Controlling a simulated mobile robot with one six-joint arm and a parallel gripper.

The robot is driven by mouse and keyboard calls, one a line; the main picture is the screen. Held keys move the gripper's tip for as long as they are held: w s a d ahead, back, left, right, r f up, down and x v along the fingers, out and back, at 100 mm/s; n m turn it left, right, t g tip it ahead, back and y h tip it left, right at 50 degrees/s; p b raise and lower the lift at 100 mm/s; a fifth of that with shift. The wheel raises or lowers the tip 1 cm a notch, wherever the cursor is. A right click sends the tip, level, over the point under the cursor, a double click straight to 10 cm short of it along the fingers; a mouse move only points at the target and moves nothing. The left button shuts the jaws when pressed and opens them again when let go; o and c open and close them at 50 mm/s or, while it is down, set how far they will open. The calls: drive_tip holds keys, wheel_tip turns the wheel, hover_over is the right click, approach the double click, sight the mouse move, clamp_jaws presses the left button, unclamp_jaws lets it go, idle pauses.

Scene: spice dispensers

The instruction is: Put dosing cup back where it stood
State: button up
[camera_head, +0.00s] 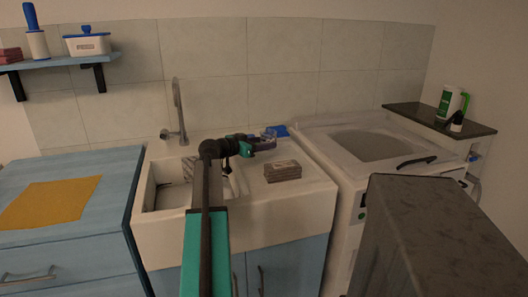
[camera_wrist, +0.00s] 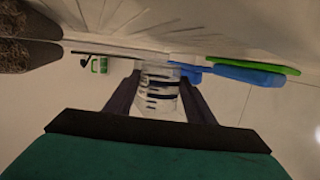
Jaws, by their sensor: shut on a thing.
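The dosing cup (camera_wrist: 159,88) is a small clear cup with dark bands. It sits between the two dark fingers of my gripper (camera_wrist: 160,100) in the wrist view, and the fingers are shut on it. In the head view my gripper (camera_head: 268,142) reaches over the right side of the white sink unit (camera_head: 245,205), towards its back. The cup is small and hard to make out there. I cannot tell whether its base touches the surface below.
A brown stack (camera_head: 283,171) lies on the sink's right ledge, in front of my gripper. A blue item (camera_head: 282,130) lies just behind it. A washing machine (camera_head: 375,150) stands right. A dark shelf (camera_head: 440,118) holds a white-green bottle (camera_head: 450,102) and a small dark-and-white item (camera_head: 457,122).

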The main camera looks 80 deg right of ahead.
drive_tip(key=shift+f, duration=1.65)
drive_tip(key=shift+f+b, duration=0.2)
drive_tip(key=shift+b, duration=0.1)
drive_tip(key=o, duration=1.2)
drive_tip(key=shift+c, duration=0.2)
drive_tip(key=shift+r, duration=0.2)
drive_tip(key=v, duration=1.2)
